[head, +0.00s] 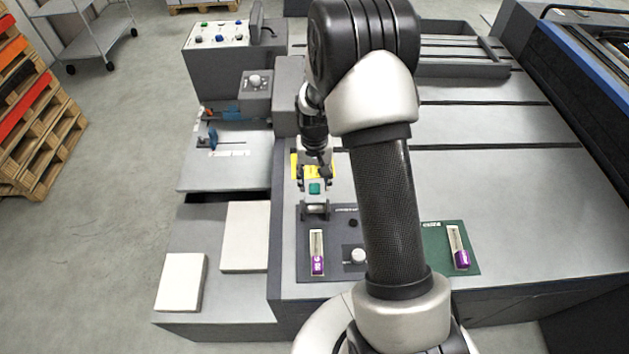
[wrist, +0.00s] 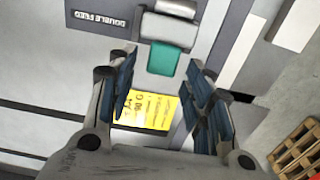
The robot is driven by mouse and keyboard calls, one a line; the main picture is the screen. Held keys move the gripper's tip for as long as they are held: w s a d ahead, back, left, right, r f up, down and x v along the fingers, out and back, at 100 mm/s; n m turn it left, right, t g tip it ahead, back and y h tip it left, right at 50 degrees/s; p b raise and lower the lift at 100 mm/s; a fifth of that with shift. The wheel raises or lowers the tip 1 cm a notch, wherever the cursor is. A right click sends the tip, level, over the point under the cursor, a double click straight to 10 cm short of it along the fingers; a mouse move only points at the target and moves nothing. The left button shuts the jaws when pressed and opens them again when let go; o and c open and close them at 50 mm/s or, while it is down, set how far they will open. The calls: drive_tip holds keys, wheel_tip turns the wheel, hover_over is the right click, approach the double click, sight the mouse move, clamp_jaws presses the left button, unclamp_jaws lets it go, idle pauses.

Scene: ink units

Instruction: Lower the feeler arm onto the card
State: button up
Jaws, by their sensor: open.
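In the wrist view the teal tab appears between the fingertips (wrist: 161,66). I cannot tell whether the feeler arm touches the card.
A dark panel (head: 343,222) holds a purple-filled vial (head: 317,252) and a knob (head: 358,256). A green mat (head: 433,236) with another vial (head: 459,247) lies at right. White paper stacks (head: 246,236) lie at left. A "DOUBLE FEED" label (wrist: 100,18) is beside the block.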

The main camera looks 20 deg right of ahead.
drive_tip(key=shift+f, duration=0.25)
drive_tip(key=shift+c, duration=0.6)
clamp_jaws()
